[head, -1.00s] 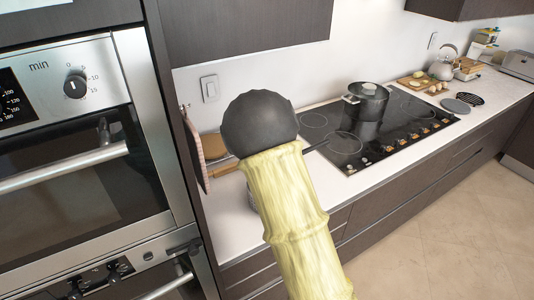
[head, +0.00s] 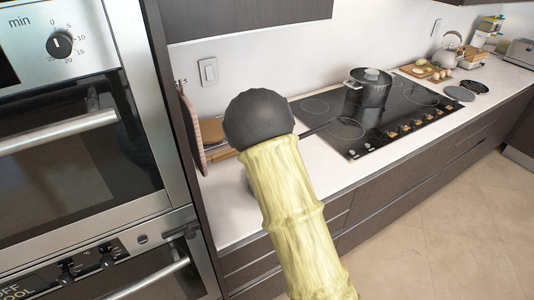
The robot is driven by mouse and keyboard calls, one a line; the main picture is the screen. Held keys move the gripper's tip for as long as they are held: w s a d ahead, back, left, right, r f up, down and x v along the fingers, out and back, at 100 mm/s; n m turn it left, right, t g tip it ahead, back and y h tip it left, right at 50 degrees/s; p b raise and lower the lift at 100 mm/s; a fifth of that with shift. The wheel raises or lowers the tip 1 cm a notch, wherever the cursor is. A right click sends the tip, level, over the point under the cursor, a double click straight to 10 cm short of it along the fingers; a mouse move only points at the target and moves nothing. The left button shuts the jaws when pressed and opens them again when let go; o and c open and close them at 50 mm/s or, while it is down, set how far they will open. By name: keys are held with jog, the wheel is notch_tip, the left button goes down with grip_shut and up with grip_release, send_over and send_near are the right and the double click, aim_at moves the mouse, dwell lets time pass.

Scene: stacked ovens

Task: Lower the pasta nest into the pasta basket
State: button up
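I cannot make out a pasta nest or a pasta basket in the head view. My arm, a pale yellow link with a dark rounded joint, rises through the middle and covers part of the counter. My gripper does not show; it is out of sight beyond or behind the arm. A thin dark handle (head: 318,129) sticks out from behind the arm toward the left front of the black cooktop (head: 384,124). I cannot tell what it belongs to. A lidded steel pot (head: 368,87) stands on the back of the cooktop.
Stacked ovens (head: 75,150) fill the left side. The white counter (head: 312,168) runs right, with a kettle (head: 449,47) and food at the far end. The floor (head: 465,220) at right is clear.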

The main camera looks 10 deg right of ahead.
jog(key=shift+f, duration=0.45)
jog(key=o, duration=1)
jog(key=shift+o, duration=0.2)
jog(key=b+v, duration=1)
jog(key=v, duration=0.7)
jog(key=shift+s, duration=0.25)
jog(key=shift+r, duration=0.1)
